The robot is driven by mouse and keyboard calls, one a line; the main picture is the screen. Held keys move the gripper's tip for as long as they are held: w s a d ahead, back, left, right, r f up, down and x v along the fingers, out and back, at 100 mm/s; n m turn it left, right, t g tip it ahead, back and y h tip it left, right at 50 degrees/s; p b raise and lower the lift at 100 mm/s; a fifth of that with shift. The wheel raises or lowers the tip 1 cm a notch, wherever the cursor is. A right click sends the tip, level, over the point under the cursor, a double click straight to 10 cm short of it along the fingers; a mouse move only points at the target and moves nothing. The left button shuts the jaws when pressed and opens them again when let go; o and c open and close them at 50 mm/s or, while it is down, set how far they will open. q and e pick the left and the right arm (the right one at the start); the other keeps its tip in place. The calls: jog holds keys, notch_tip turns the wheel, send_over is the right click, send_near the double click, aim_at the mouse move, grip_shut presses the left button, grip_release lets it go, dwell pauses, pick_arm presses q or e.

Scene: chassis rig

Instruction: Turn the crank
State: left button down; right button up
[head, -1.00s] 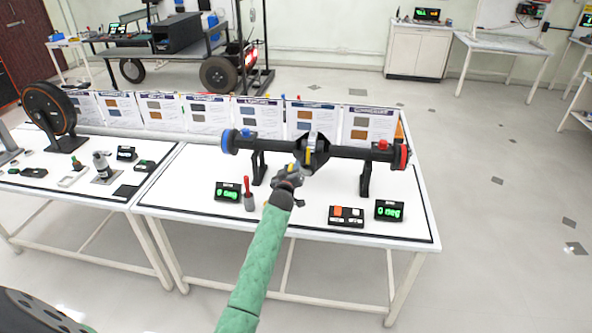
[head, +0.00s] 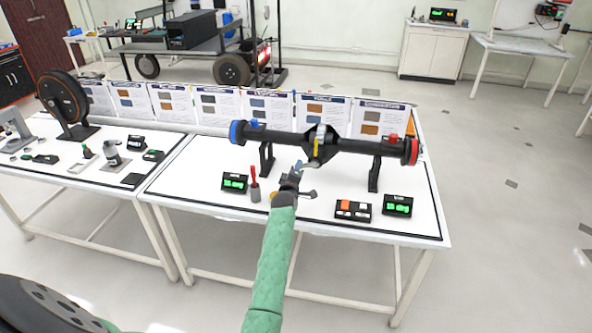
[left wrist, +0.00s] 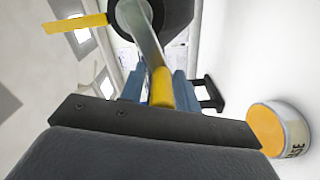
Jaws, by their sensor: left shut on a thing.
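A black axle (head: 352,152) with a blue left end and a red right end lies across stands on the white table. Its middle housing carries a grey crank arm, seen in the left wrist view (left wrist: 141,32). The crank's yellow handle (left wrist: 162,87) sits between the blue fingers of my left gripper (left wrist: 160,90). In the head view my left gripper (head: 297,168) is just in front of and below the housing, and the handle is mostly hidden there. The gripper is shut on the handle. A yellow pointer (left wrist: 75,23) shows beside the crank. My right gripper is not in view.
A grease can (left wrist: 282,128) stands close to my left gripper. A red-handled tool in a grey holder (head: 254,186), a green display (head: 235,182), a button box (head: 353,210) and another display (head: 398,205) stand on the table front. Upright cards (head: 268,112) line the back.

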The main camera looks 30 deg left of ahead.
pick_arm(q)
jog(key=shift+d+f+n, duration=0.2)
jog(key=shift+f+n, duration=0.1)
jog(key=shift+f, duration=0.15)
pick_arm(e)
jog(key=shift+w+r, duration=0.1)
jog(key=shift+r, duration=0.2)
pick_arm(q)
jog(key=c, duration=1.3)
grip_release()
jog(key=shift+w+r, duration=0.1)
jog(key=shift+r, duration=0.05)
jog(key=shift+s+d+b, duration=0.1)
jog(key=shift+s+b, duration=0.2)
jog(key=shift+s, duration=0.15)
jog(key=b+v, duration=0.2)
jog(key=v, duration=0.5)
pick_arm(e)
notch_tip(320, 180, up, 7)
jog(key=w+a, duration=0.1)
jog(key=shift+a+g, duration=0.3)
